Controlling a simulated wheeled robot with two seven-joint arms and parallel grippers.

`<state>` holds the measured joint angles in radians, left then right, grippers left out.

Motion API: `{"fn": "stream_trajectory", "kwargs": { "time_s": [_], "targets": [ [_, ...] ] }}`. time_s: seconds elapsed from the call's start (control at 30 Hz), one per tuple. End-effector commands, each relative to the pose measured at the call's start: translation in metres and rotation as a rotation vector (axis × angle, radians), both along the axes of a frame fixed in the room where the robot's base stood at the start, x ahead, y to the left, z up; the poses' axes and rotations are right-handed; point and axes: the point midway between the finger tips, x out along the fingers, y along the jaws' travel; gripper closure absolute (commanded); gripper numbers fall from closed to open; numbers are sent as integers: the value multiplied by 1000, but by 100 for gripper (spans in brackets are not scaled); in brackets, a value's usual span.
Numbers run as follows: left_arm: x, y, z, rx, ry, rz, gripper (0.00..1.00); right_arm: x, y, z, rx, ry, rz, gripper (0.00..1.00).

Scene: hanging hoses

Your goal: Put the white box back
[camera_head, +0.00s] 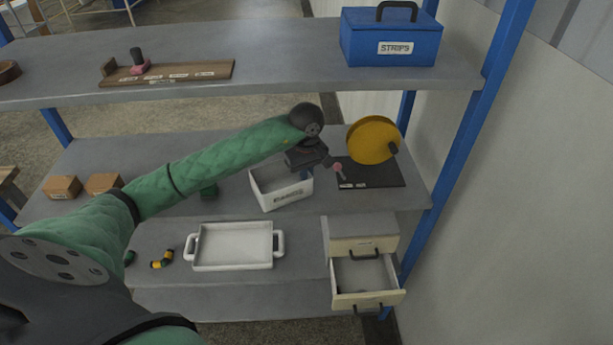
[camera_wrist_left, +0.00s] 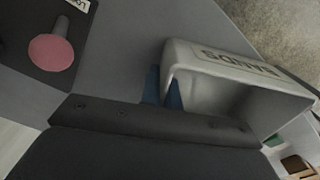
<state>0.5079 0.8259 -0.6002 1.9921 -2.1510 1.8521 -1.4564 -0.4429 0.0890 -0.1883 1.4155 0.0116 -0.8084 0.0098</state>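The white box (camera_head: 288,196) is open-topped with a dark-lettered label on its front. It is at the front of the middle shelf, turned slightly; whether it rests there or is just above is unclear. My left gripper (camera_head: 305,174) is at its right end, pointing down. In the left wrist view the blue fingertips (camera_wrist_left: 163,88) lie on either side of one wall of the white box (camera_wrist_left: 235,88), close together and pinching it. The label there reads BANDS. My right gripper is in neither view.
A black board (camera_head: 385,180) with a pink-headed peg (camera_head: 338,170) and a yellow reel (camera_head: 372,140) stand to the right. Below are a white tray (camera_head: 232,247) and an open drawer (camera_head: 366,278). The upper shelf (camera_head: 280,65) with a blue STRIPS box (camera_head: 390,42) overhangs behind.

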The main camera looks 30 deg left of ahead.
Motion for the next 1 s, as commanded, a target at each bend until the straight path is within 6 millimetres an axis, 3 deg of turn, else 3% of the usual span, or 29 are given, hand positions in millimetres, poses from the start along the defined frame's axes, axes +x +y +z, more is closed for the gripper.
{"fn": "stream_trajectory", "kwargs": {
  "time_s": [0.47, 0.6, 1.0],
  "targets": [
    [0, 0, -2, 1, -1, -1, 100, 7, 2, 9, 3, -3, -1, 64],
    [0, 0, -2, 0, 0, 0, 75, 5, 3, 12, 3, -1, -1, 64],
    [0, 0, -1, 0, 0, 0, 75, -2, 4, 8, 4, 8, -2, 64]
  ]
}}
